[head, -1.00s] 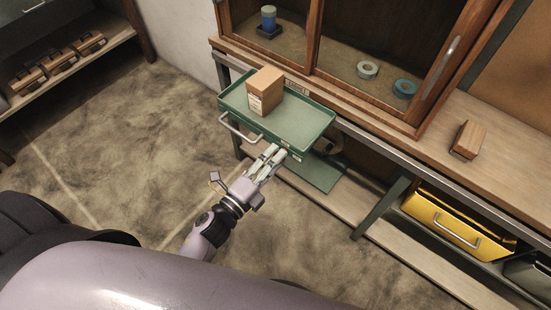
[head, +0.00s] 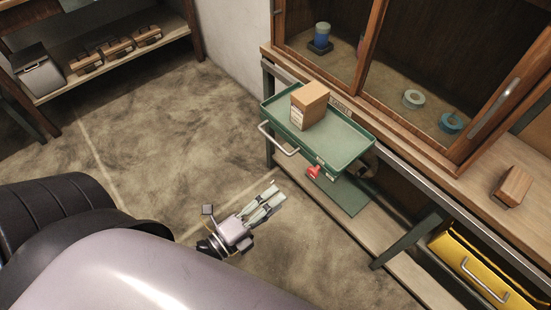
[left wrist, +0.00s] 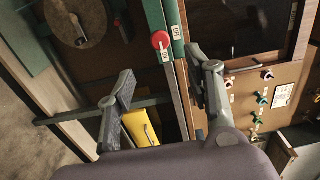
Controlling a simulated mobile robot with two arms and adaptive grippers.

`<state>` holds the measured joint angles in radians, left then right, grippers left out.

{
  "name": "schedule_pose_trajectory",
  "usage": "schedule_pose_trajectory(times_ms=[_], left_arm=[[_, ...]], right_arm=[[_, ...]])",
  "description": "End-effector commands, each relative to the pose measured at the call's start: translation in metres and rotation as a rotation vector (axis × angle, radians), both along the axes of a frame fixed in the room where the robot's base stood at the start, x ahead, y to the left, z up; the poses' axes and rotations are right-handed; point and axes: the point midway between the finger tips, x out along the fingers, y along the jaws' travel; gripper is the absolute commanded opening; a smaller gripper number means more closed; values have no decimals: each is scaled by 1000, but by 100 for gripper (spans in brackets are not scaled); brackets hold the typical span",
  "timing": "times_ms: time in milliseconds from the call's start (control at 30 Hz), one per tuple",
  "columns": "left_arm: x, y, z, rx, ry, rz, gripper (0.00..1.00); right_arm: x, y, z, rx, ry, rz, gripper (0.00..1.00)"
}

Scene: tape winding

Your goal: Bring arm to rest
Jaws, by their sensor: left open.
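My left gripper (head: 262,203) is open and empty in the head view, above the bare floor and in front of the green tray cart (head: 345,150). In the left wrist view its two fingers (left wrist: 160,95) are spread apart with nothing between them. A red knob (head: 313,172) shows at the cart's front edge, clear of the gripper; it also appears in the left wrist view (left wrist: 160,40). A cardboard box (head: 310,104) stands on the tray. My right gripper is not in view.
A wooden cabinet holds a blue jar (head: 321,36) and two tape rolls (head: 413,99) (head: 450,122). A wooden block (head: 513,186) lies on the bench, above a yellow bin (head: 480,265). A shelf with wooden boxes (head: 115,50) stands at the back left. The floor between is clear.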

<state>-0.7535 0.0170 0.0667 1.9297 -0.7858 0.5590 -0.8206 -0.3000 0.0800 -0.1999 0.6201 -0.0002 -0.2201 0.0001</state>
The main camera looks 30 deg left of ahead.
Motion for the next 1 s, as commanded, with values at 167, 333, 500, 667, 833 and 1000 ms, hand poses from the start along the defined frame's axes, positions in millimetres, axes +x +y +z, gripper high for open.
schedule_pose_trajectory(times_ms=[167,333,500,667,833,1000], left_arm=[[0,0,0,0,0,0,48],[2,2,-14,-39,43,16,48],[0,12,-99,-248,297,131,48],[-30,20,-216,-512,655,334,48],[-100,29,-325,-728,1022,629,48],[-186,45,-392,-853,1296,966,48]], right_arm=[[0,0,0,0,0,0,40],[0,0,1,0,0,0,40],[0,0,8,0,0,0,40],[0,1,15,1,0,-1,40],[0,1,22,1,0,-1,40],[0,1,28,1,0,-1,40]])
